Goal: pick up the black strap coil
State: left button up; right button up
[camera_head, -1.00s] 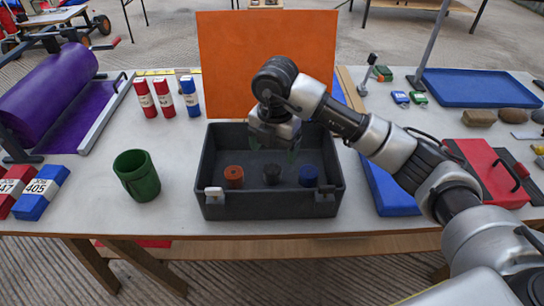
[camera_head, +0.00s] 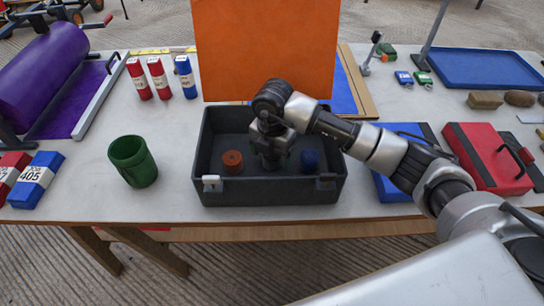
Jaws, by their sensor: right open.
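The dark grey case (camera_head: 270,192) stands open on the table, its orange lid (camera_head: 265,50) raised behind it. Inside, an orange coil (camera_head: 232,161) sits at left and a blue coil (camera_head: 310,160) at right. My right gripper (camera_head: 272,162) points down into the case between these two coils, over the middle spot. Its jaws are open. The black strap coil is hidden behind the gripper, and I cannot tell whether the fingers are around it or touch it. My left gripper is out of view.
A green cup (camera_head: 133,161) stands left of the case, with red and blue cylinders (camera_head: 160,77) behind it. A purple roll (camera_head: 45,70) lies at far left. A red case (camera_head: 487,155) and a blue tray (camera_head: 488,69) are at right.

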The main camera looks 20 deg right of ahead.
jog(key=shift+f, duration=0.45)
jog(key=shift+c, duration=0.3)
jog(key=c, duration=1)
jog(key=shift+o, duration=0.2)
jog(key=shift+r, duration=0.15)
notch_tip(320, 180, up, 10)
jog(key=shift+f, duration=0.1)
